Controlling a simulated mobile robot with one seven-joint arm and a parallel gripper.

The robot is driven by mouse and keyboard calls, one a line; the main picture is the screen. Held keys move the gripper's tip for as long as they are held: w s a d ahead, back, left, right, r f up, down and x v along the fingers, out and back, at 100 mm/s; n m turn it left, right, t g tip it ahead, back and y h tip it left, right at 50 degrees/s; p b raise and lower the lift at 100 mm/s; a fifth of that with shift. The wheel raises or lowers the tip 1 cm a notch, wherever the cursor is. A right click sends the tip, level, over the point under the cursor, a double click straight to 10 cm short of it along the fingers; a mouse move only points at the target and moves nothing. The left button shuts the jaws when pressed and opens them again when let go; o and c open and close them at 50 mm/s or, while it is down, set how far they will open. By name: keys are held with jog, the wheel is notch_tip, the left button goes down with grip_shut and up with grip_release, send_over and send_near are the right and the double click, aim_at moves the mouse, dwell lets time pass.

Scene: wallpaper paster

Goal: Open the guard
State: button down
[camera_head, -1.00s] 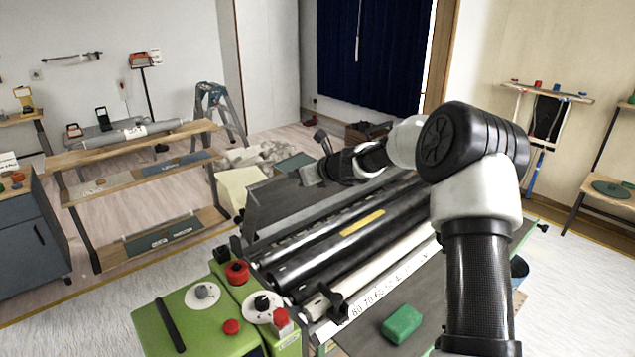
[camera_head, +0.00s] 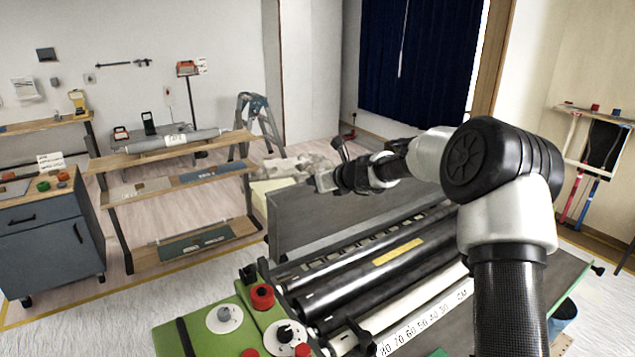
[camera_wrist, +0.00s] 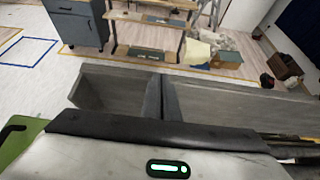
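The guard (camera_head: 315,225) is a long grey panel along the back of the pasting machine. In the head view it stands raised and steep, with the black rollers (camera_head: 370,270) uncovered in front of it. My gripper (camera_head: 322,182) is at the guard's upper edge, left of its middle; contact there is not clear. Its fingers are small and partly merged with the background in the head view. In the wrist view the grey panel (camera_wrist: 235,103) spans the picture just beyond my gripper's housing, and the finger opening cannot be made out.
Green control housing (camera_head: 225,322) with a red button (camera_head: 262,297) stands at the machine's left end. A white ruler strip (camera_head: 425,322) runs along the front. A wooden shelf rack (camera_head: 170,158) and stepladder (camera_head: 258,118) stand behind. Pale floor lies open at left.

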jog(key=shift+s+d, duration=0.1)
jog(key=b+v, duration=0.2)
jog(key=v, duration=1.5)
jog(key=s+a+r+n+g+h+b, duration=0.1)
jog(key=s+a+r+n, duration=0.15)
jog(key=s+n, duration=0.75)
jog(key=s+a+r+n+g+h, duration=0.1)
jog(key=s+a+n, duration=0.2)
jog(key=s+n, duration=0.7)
jog(key=s+d+f+n+g+h, duration=0.1)
jog(key=s+d+f+n, duration=0.1)
jog(key=s, duration=0.4)
jog(key=s+d+f+n+g+h, duration=0.1)
jog(key=s+d+f+n+h, duration=0.1)
jog(key=s+d+n, duration=0.2)
jog(key=s+d+f+n+g+h+p, duration=0.1)
jog(key=s+d+f+n, duration=0.1)
jog(key=s, duration=0.6)
jog(key=shift+s+d+n+h, duration=0.3)
jog(key=shift+s+d+n, duration=0.1)
jog(key=shift+d+n, duration=0.5)
jog(key=shift+s+d+f, duration=0.1)
